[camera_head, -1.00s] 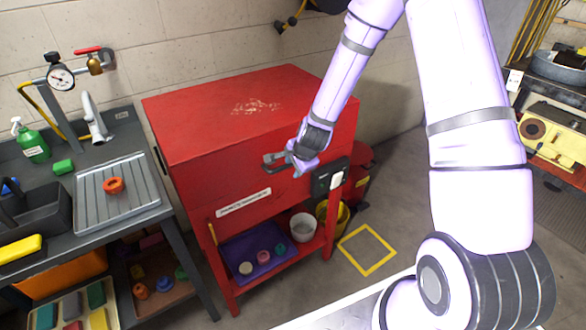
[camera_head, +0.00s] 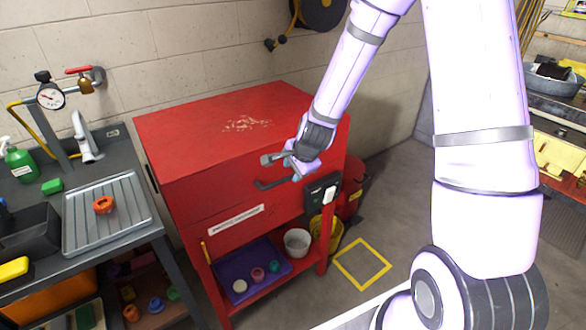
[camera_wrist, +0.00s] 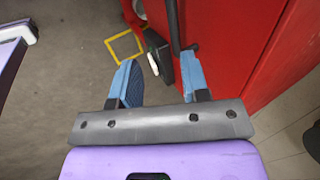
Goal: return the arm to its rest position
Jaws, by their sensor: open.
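My gripper (camera_head: 276,164) is in front of the red cabinet (camera_head: 200,190), beside the dark bar handle (camera_head: 272,184) on its front. In the wrist view the two blue-lined fingers of my gripper (camera_wrist: 158,82) stand wide apart with nothing held between them. The handle (camera_wrist: 173,25) runs just beyond the fingers there, next to the red cabinet front (camera_wrist: 235,45). The gap between fingers and handle is hard to judge. My arm reaches down from the top of the head view, its lilac links bent.
A grey sink counter (camera_head: 130,215) with an orange part (camera_head: 103,205) on its ribbed drainer stands left. A purple tray (camera_head: 232,290) and white bucket (camera_head: 297,240) sit on the cabinet's lower shelf.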

